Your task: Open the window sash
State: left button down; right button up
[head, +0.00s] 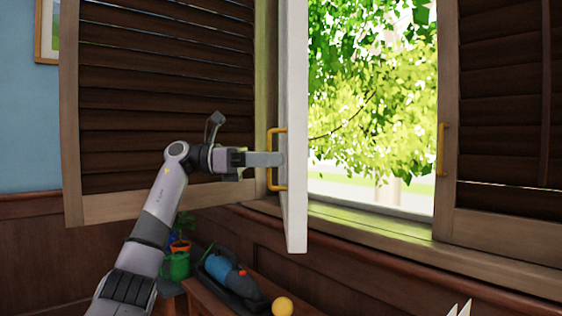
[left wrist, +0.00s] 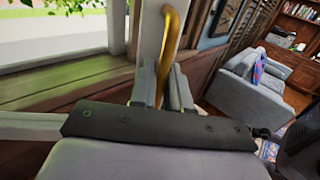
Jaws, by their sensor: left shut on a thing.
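The white window sash (head: 296,120) stands swung into the room, seen nearly edge-on in the head view, with the opening clear to its right. A yellow-gold handle (head: 270,180) is on its left face. My left gripper (head: 276,159) is shut on the handle's upright bar, reaching in from the left. In the left wrist view the gold handle (left wrist: 170,42) runs between the two grey fingers (left wrist: 164,85) beside the white sash (left wrist: 151,35). My right gripper is not in view.
A brown louvred shutter (head: 165,100) stands left of my gripper, and another shutter (head: 505,110) is on the right with its own handle (head: 442,148). Below are a green pot (head: 176,265), a blue bottle-like object (head: 220,268) and a yellow ball (head: 283,306). A grey armchair (left wrist: 250,90) is farther off.

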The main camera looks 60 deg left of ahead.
pick_arm(q)
jog(key=v, duration=0.3)
jog(key=shift+s+f, duration=0.1)
dwell(0.4)
jog(key=c, duration=1.4)
grip_release()
jog(key=shift+o, duration=0.2)
jog(key=v, duration=0.7)
jog(key=shift+b, duration=0.4)
